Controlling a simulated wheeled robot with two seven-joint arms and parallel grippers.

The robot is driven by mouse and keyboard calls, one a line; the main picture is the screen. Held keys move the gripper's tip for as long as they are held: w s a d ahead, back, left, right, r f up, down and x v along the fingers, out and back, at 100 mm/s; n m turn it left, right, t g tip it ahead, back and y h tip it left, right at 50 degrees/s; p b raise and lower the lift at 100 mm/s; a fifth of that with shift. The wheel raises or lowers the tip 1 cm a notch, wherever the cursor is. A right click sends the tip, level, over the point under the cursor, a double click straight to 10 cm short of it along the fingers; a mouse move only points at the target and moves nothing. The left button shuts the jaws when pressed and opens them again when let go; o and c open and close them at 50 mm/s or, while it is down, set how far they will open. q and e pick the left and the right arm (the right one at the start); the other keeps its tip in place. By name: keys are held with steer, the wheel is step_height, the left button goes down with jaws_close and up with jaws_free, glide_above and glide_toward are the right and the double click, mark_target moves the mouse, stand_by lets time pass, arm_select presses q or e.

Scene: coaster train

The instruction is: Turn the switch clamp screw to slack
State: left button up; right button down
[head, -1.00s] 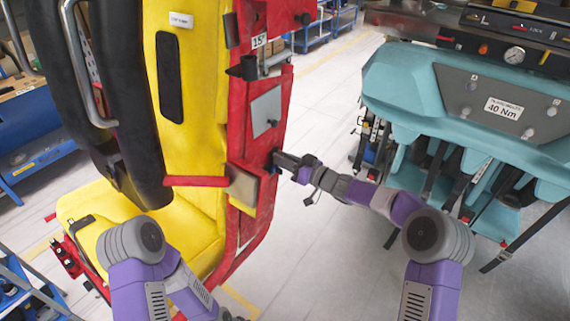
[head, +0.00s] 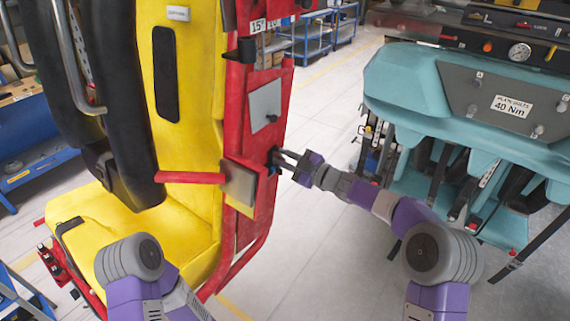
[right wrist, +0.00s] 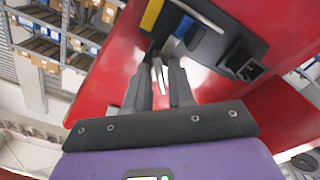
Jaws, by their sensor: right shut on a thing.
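My right gripper (head: 280,162) reaches in from the right to the side of the red seat frame (head: 262,185). In the right wrist view its two dark fingers (right wrist: 160,85) are shut on a thin pale metal piece (right wrist: 158,72), which I take to be the clamp screw; the fingers hide part of it. Around the fingertips is a dark switch housing (right wrist: 225,45) with a blue part (right wrist: 186,27) and a yellow part (right wrist: 152,14), fixed to the red panel. In the head view the switch is small and mostly hidden by the fingers. My left gripper is out of view.
The yellow seat (head: 195,110) with a black restraint (head: 120,110) stands at the left. A red bar (head: 190,178) sticks out beside a grey-brown plate (head: 238,184). A teal car (head: 420,85) stands at the right. Clear floor (head: 325,110) lies between.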

steer(key=n+b, duration=0.3)
steer(key=n, duration=0.2)
steer(key=shift+f, duration=0.15)
steer(key=shift+n+b, duration=1.15)
steer(key=shift+n, duration=0.95)
steer(key=c, duration=1)
jaws_free()
steer(key=shift+o, duration=0.2)
steer(key=v, duration=0.7)
steer(key=shift+s+d, duration=0.2)
